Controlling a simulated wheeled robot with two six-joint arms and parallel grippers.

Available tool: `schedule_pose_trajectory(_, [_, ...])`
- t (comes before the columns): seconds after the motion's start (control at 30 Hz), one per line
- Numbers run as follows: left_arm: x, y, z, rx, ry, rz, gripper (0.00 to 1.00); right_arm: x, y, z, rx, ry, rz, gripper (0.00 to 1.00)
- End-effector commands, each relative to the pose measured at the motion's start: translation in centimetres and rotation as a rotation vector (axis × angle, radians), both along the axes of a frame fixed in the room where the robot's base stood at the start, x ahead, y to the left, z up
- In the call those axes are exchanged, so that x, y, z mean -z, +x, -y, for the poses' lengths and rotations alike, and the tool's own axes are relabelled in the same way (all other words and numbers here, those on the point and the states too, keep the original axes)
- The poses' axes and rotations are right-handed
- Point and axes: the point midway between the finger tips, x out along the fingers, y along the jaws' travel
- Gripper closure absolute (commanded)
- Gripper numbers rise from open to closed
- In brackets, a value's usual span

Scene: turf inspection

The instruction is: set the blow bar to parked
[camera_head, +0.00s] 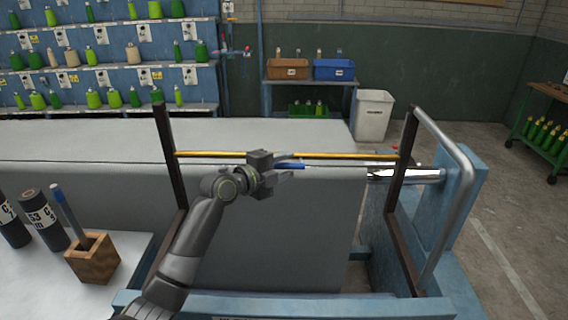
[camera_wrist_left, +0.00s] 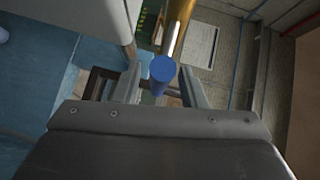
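The blow bar (camera_head: 345,156) shows in the head view as a thin yellow bar running across between two dark upright posts, above grey turf cloth. A short blue grip (camera_head: 291,166) shows just below it, beside my left gripper (camera_head: 284,174), which points right. In the left wrist view the blue grip (camera_wrist_left: 161,74) is a cylinder with its end facing the camera, and a gold bar (camera_wrist_left: 178,24) runs away behind it. My left gripper's fingers (camera_wrist_left: 161,88) stand apart on either side of the blue grip, with small gaps visible. My right gripper is not in view.
A blue frame with a bent metal tube (camera_head: 455,190) stands at the right. A wooden pen holder (camera_head: 92,262) and dark cylinders (camera_head: 48,220) stand on the table at the left. Shelves of green bottles and a white bin (camera_head: 373,116) are behind.

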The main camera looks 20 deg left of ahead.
Motion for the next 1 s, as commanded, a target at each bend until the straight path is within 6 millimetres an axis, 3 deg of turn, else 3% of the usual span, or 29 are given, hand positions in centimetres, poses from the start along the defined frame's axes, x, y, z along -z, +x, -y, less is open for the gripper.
schedule_pose_trajectory(0.13, [0.00,-0.01,0.00,0.000,0.000,0.000,0.65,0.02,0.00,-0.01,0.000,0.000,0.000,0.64])
schedule_pose_trajectory(0.4, [-0.02,-0.02,-0.02,0.000,0.000,0.000,1.00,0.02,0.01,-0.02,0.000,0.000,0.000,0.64])
schedule_pose_trajectory(1.0, [-0.43,0.63,0.13,0.000,-0.011,-0.034,1.00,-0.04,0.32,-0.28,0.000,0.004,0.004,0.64])
